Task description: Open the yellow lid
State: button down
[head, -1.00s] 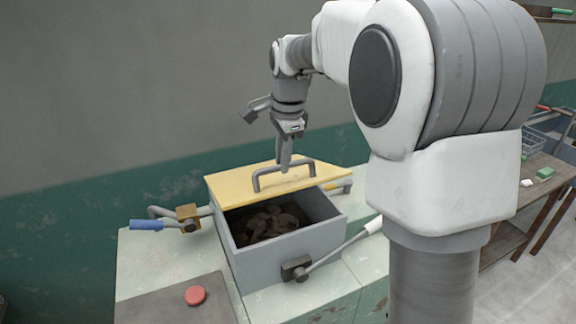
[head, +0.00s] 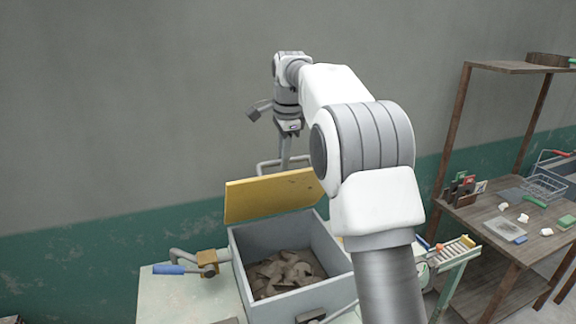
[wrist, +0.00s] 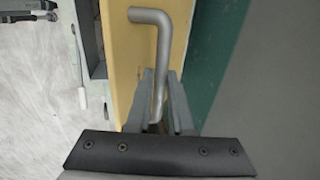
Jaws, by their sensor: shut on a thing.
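The yellow lid (head: 270,197) stands raised and tilted up at the back of a grey box (head: 290,232). Brown clay trimmings (head: 284,272) show inside the box. The lid's grey bar handle (head: 268,166) is behind its upper edge in the head view. My gripper (head: 285,163) is at the handle. In the wrist view, the lid (wrist: 127,50) is beside the handle (wrist: 160,60), and my gripper (wrist: 162,112) is shut on the handle between its two fingers.
A crank with a blue grip (head: 168,269) sticks out left of the box. On the right stand a small roller rack (head: 455,250) and a wooden table (head: 490,225) with a wire basket (head: 545,187). A bare wall is behind the lid.

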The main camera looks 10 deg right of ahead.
jog(key=shift+w+a, duration=0.15)
jog(key=shift+w, duration=0.45)
jog(key=shift+w+a, duration=0.15)
jog(key=shift+w, duration=0.4)
jog(key=c, duration=1.2)
grip_release()
jog(key=o, duration=0.4)
jog(key=shift+w, duration=0.3)
jog(key=v, duration=0.7)
jog(key=shift+r, duration=0.4)
jog(key=shift+s, duration=0.15)
